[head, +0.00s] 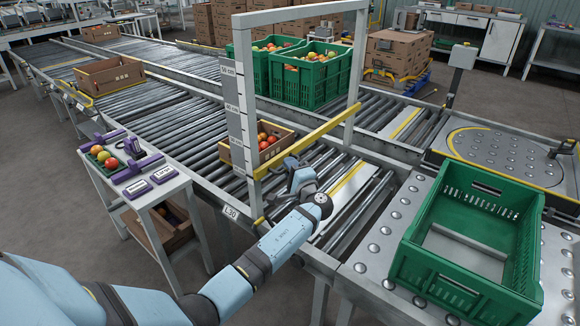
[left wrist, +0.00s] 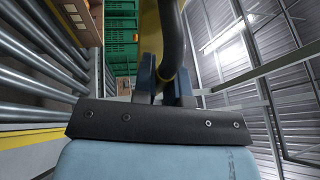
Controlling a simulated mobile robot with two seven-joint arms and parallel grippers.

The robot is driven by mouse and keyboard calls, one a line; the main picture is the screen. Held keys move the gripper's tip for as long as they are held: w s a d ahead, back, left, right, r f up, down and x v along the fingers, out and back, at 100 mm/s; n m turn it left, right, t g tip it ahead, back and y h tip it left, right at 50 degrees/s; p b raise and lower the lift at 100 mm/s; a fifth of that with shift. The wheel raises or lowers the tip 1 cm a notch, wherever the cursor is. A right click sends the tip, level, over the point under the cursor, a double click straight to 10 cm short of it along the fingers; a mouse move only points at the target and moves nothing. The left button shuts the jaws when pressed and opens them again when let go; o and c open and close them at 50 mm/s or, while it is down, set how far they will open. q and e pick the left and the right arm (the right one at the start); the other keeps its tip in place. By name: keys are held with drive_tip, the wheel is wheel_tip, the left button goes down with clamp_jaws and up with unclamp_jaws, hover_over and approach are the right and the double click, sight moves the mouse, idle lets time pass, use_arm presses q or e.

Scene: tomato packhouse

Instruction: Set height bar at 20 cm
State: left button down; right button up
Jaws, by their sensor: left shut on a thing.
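The yellow height bar (head: 310,138) spans the grey gate frame (head: 300,14) over the roller conveyor. Its left end meets the left post below two white labels on the grey scale plate (head: 238,105); their numbers are too small to read surely. My left gripper (head: 291,166) is at the bar, left of its middle, and shut on it. The exact contact is partly hidden by my wrist. My right gripper is not in view.
A crate of tomatoes (head: 233,158) sits on the rollers behind the bar. A green empty crate (head: 440,268) stands at right on the ball table. Green crates (head: 318,84) of produce stand behind the gate. A small side table (head: 160,195) is at left.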

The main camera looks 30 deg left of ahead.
use_arm(q)
drive_tip(key=c, duration=1.2)
unclamp_jaws()
drive_tip(key=shift+d+f, duration=0.1)
drive_tip(key=shift+f, duration=0.25)
drive_tip(key=shift+r, duration=0.1)
drive_tip(key=shift+s+d, duration=0.1)
